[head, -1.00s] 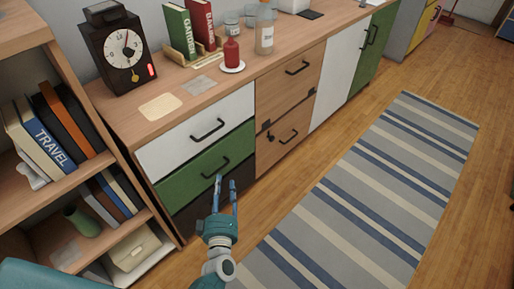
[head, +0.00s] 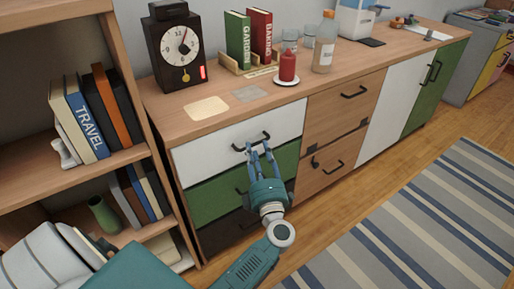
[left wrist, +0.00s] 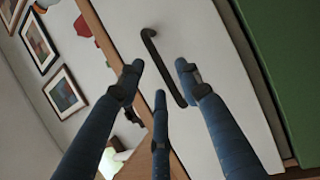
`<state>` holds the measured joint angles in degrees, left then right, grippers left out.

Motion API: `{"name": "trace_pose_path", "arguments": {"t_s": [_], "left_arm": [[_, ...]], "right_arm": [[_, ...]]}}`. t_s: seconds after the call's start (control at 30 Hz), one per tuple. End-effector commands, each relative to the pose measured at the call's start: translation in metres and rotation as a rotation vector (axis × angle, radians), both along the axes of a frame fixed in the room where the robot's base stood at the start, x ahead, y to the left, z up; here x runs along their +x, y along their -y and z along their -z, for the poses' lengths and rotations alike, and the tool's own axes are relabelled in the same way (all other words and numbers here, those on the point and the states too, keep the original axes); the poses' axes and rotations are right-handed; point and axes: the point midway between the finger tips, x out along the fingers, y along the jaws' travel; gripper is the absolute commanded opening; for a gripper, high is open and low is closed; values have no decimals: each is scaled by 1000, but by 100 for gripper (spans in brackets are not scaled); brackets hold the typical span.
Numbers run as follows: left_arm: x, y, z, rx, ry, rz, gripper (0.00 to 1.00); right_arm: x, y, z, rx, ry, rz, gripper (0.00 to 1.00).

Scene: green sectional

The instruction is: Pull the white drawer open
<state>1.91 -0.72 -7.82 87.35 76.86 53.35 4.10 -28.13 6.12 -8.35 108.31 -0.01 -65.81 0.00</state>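The white drawer (head: 205,156) is the top one in the left stack of the cabinet, above a green and a dark drawer. Its front looks flush and shut. Its black bar handle (head: 240,147) shows partly behind my fingers. My left gripper (head: 262,149) is at the right part of this handle, its fingers spread. In the left wrist view, the white drawer front (left wrist: 215,50) fills the middle, and the dark handle (left wrist: 151,46) runs between the spread fingertips of the left gripper (left wrist: 160,75). I cannot tell whether they touch it. My right gripper is not in view.
The green drawer (head: 212,200) and dark drawer (head: 222,232) lie below. A bookshelf (head: 100,170) stands close on the left. A striped rug (head: 400,240) covers the floor at right.

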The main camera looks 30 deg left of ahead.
Motion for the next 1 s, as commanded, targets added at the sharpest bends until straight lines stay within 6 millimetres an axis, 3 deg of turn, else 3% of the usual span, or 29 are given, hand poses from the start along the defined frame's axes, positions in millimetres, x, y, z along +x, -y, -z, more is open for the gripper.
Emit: {"name": "trace_pose_path", "arguments": {"t_s": [0.2, 0.5, 0.53, 0.7, 1.0], "left_arm": [[15, -15, -3, 2, -1, 1, 35], [17, -16, -3, 2, -2, 0, 35], [17, -16, -3, 2, -2, 0, 33], [17, -16, -3, 1, -2, 1, 0], [16, -17, -3, 1, -3, 0, 0]], "right_arm": [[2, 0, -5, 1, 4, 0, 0], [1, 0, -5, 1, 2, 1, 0], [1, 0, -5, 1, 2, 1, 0], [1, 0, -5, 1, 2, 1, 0], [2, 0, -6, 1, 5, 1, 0]]}}
